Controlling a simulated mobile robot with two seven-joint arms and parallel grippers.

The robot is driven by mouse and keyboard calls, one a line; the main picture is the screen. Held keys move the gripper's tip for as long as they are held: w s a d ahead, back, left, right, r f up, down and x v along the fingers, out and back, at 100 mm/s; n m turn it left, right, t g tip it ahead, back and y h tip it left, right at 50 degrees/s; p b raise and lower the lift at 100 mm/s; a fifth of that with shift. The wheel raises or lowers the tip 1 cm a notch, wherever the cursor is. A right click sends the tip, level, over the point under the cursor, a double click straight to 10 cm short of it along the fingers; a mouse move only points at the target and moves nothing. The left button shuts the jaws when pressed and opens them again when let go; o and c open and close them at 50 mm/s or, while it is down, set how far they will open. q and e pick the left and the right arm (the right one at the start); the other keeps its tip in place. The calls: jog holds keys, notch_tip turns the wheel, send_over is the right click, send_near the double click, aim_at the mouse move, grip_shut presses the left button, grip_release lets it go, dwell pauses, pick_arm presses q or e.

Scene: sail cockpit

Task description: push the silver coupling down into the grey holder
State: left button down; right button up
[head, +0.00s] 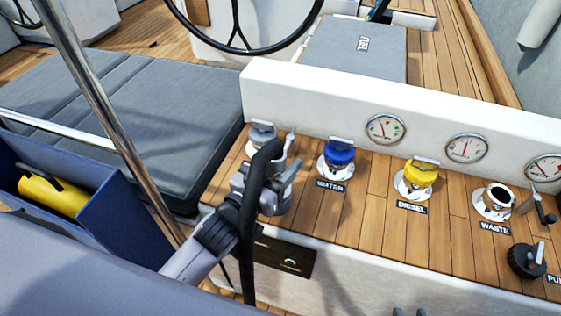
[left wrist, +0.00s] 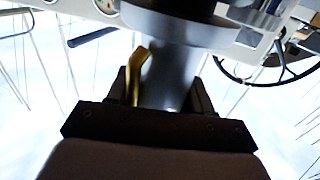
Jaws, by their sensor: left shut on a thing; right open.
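My left gripper (head: 265,188) is shut on the silver coupling, which shows in the left wrist view as a smooth grey cylinder (left wrist: 172,75) between the two fingers. A wide grey ring (left wrist: 180,28) lies across its far end. In the head view, the gripper and a black hose (head: 250,215) hide most of the coupling. The grey holder (head: 262,132) is at the left end of the wooden counter, just behind the gripper and partly covered. I cannot tell how deep the coupling sits. My right gripper (head: 409,312) shows only two fingertips at the bottom edge, apart and empty.
Blue (head: 338,158) and yellow (head: 416,178) capped fittings and an open waste fitting (head: 495,202) stand to the right on the counter (head: 375,215). A white gauge panel (head: 330,105) rises behind. A steel rail (head: 100,95) and blue bin (head: 100,215) are at left.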

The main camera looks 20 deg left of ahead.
pick_arm(q)
jog(key=shift+f+b, duration=0.45)
jog(key=shift+f, duration=0.1)
jog(key=c, duration=0.7)
grip_release()
jog(key=shift+c, duration=0.2)
jog(key=shift+f, duration=0.1)
jog(key=shift+s, duration=0.15)
jog(key=p+v, duration=0.3)
jog(key=v, duration=0.7)
jog(key=shift+s+a, duration=0.15)
jog(key=shift+s, duration=0.2)
